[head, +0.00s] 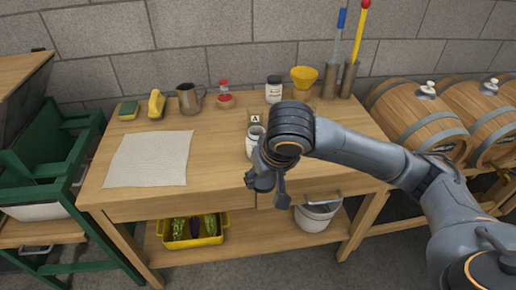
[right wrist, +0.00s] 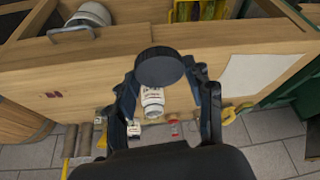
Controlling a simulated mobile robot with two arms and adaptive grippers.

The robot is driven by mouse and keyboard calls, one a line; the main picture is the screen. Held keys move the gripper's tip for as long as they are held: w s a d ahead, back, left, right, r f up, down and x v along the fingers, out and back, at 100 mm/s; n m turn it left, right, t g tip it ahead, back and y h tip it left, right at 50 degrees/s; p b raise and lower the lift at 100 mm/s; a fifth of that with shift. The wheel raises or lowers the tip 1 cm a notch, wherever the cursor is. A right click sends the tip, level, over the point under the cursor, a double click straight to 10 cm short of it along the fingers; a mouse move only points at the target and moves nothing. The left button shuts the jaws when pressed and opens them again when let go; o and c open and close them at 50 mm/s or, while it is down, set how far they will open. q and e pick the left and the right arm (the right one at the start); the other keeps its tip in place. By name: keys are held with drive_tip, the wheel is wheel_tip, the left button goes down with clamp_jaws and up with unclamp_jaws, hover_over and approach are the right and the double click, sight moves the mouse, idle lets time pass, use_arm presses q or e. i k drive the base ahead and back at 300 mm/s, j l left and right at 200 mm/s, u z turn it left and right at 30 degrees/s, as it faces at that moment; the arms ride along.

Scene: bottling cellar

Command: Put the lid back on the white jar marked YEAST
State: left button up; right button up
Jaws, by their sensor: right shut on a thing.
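A white jar (head: 251,146) with a label stands upright on the wooden table, partly hidden by my right arm in the head view. It also shows in the right wrist view (right wrist: 152,99), where its label is too small to read. My right gripper (head: 266,186) is at the table's front edge, just in front of the jar. It is shut on a round black lid (right wrist: 160,66), held between the fingers in the right wrist view and apart from the jar. The lid is hidden in the head view. My left gripper is in neither view.
A metal jug (head: 188,99) stands further left. A pale cloth (head: 149,158) covers the left side.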

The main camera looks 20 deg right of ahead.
sight(254, 132)
drive_tip(key=i+l+u, duration=0.15)
drive_tip(key=l+u, duration=0.2)
drive_tip(key=l, duration=0.85)
drive_tip(key=l+u, duration=0.4)
drive_tip(key=l, duration=0.85)
